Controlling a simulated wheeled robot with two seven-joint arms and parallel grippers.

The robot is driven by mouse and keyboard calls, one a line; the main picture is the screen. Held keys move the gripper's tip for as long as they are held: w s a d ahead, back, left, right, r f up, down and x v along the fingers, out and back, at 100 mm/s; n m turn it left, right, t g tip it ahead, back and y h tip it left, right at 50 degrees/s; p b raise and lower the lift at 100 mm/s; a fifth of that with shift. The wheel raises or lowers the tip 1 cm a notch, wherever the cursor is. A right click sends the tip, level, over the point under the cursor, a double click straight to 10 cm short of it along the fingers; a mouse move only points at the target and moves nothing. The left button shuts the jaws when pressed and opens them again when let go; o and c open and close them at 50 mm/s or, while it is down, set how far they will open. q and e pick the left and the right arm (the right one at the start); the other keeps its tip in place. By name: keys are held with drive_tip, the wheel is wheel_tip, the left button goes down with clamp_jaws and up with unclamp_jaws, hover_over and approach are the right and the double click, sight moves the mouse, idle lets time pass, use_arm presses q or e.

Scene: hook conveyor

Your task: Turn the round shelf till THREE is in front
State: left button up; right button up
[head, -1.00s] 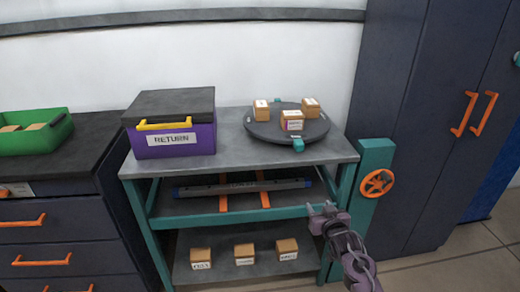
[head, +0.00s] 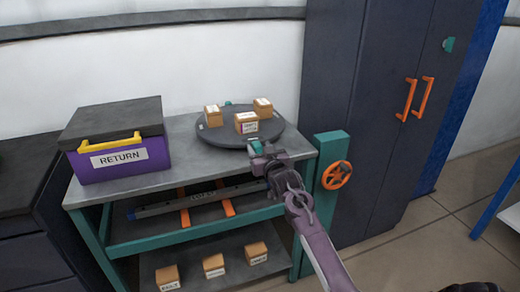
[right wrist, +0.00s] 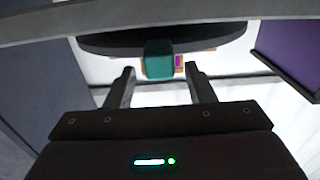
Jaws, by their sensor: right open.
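The round shelf (head: 210,134) is a dark disc on the grey rack top, carrying three small tan boxes: one at left (head: 212,116), one in front (head: 246,124) and one at back right (head: 263,107). Their labels are too small to read. A teal tab (right wrist: 158,60) sticks out from the shelf's front edge. My right gripper (head: 260,152) is at that tab. In the right wrist view its open fingers stand either side of the tab, with gaps visible. A second teal tab (head: 228,103) shows at the back. My left gripper is out of view.
A purple RETURN box (head: 125,160) with a yellow handle stands left on the rack top. An orange handwheel (head: 337,175) on a teal post is at the rack's right. Dark cabinets (head: 365,110) stand behind. Several more tan boxes sit on the bottom shelf.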

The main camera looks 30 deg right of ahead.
drive_tip(key=shift+c, duration=0.3)
clamp_jaws()
